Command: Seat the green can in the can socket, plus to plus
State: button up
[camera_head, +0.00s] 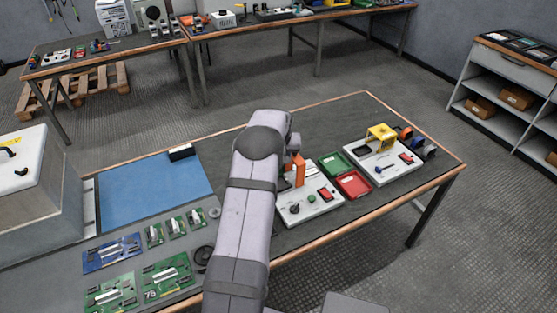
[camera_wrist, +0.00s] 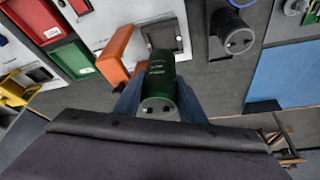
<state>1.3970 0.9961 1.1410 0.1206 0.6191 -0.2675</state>
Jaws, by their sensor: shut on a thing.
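The green can (camera_wrist: 160,75) is between the two blue-grey fingers of my gripper (camera_wrist: 160,97) in the wrist view. The gripper is shut on it. The can's near end shows two small dark marks; I cannot make out plus or minus signs. Beyond the can, a dark square recess (camera_wrist: 180,42) sits in a white panel, partly covered by the can; it looks like the can socket. The can appears apart from it, though the gap is hard to judge. In the head view my arm hides the gripper and can.
An orange upright block (camera_wrist: 115,52) stands close beside the can; it also shows in the head view (camera_head: 298,170). A dark grey cylinder (camera_wrist: 236,36) stands to the right. Red (camera_head: 352,184) and green (camera_head: 335,163) trays and a yellow bracket (camera_head: 381,135) are nearby.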

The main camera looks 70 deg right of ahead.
jog(key=shift+n, duration=0.3)
jog(key=shift+d, duration=0.1)
jog(key=shift+f+b, duration=1.65)
jog(key=shift+f, duration=1)
jog(key=shift+f+b, duration=1.05)
dwell(0.7)
jog(key=o, duration=1.3)
